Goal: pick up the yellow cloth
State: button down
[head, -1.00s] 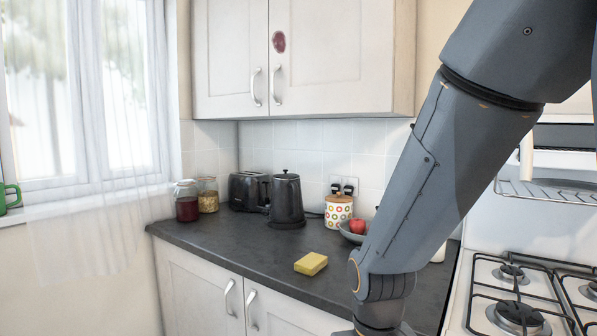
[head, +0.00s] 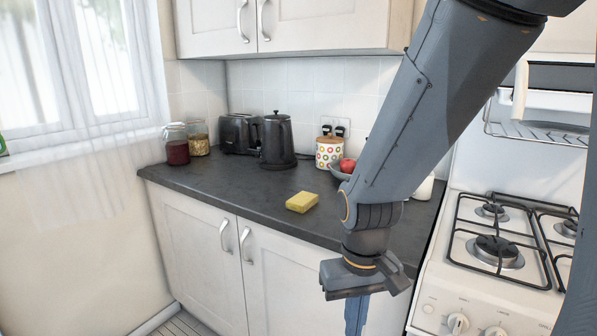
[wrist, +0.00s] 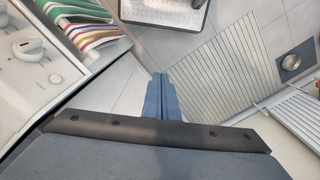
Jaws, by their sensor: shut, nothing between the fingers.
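The yellow cloth (head: 302,202) lies on the dark counter near its front edge in the head view. It looks like a thick, flat, block-shaped piece, more like a sponge. My gripper (head: 355,318) points down in front of the cabinet doors, to the right of the cloth and below counter height. In the wrist view its two fingers (wrist: 161,84) are together with nothing between them. The cloth does not show in the wrist view.
On the counter (head: 225,195) stand jars (head: 177,148), a toaster (head: 236,134), a black kettle (head: 277,140), a dotted canister (head: 328,152) and a bowl with red fruit (head: 347,165). A gas stove (head: 497,252) is at right. The counter around the cloth is clear.

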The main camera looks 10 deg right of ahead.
aim_at(304, 200)
jog(key=u, duration=1.7)
jog(key=i, duration=1.9)
jog(key=z, duration=3.15)
